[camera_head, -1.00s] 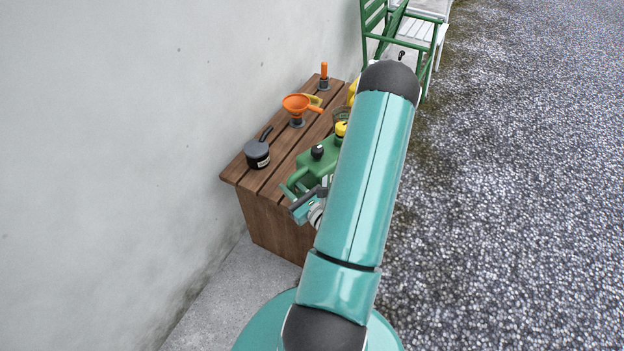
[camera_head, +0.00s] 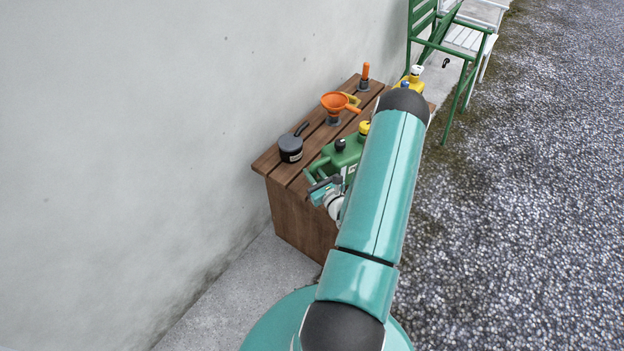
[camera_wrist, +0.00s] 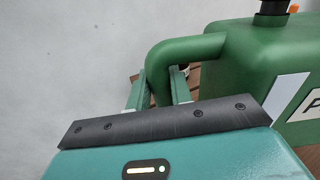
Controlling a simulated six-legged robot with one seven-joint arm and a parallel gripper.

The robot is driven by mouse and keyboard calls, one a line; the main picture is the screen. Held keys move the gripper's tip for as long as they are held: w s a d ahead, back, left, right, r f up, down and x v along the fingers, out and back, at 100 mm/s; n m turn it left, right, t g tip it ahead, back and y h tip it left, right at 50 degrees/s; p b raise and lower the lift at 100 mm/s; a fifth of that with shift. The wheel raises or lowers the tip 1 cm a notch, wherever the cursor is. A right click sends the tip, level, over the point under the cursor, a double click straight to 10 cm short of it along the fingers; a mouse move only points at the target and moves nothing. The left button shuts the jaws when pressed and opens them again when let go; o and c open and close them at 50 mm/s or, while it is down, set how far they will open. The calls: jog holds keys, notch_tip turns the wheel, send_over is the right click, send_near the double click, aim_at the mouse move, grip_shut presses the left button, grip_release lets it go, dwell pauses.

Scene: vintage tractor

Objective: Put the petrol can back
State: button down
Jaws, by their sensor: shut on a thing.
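The petrol can is a green can (camera_head: 347,151) with a black cap and a yellow cap. In the head view it is at the front right of the wooden bench, partly hidden by my arm. In the wrist view the green can (camera_wrist: 245,62) fills the upper right, with part of a white label showing. My gripper (camera_wrist: 160,88) has its two fingers on either side of the can's green handle and is shut on it. My gripper also shows in the head view (camera_head: 318,180). I cannot tell whether the can's base touches the bench.
The slatted wooden bench (camera_head: 283,172) stands against the pale wall. On it are a dark grey pot (camera_head: 291,148), an orange funnel (camera_head: 335,102), an orange-handled tool (camera_head: 365,74) and a yellow container (camera_head: 413,80). A green chair (camera_head: 428,40) stands beyond. Gravel (camera_head: 530,200) lies open at right.

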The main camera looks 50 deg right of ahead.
jog(key=shift+w+d+f, duration=0.15)
jog(key=shift+w+f, duration=0.25)
jog(key=shift+f, duration=0.05)
jog(key=shift+w+f, duration=0.1)
jog(key=shift+f, duration=1.65)
jog(key=c, duration=1.3)
grip_release()
jog(key=shift+o, duration=0.2)
jog(key=v, duration=1.2)
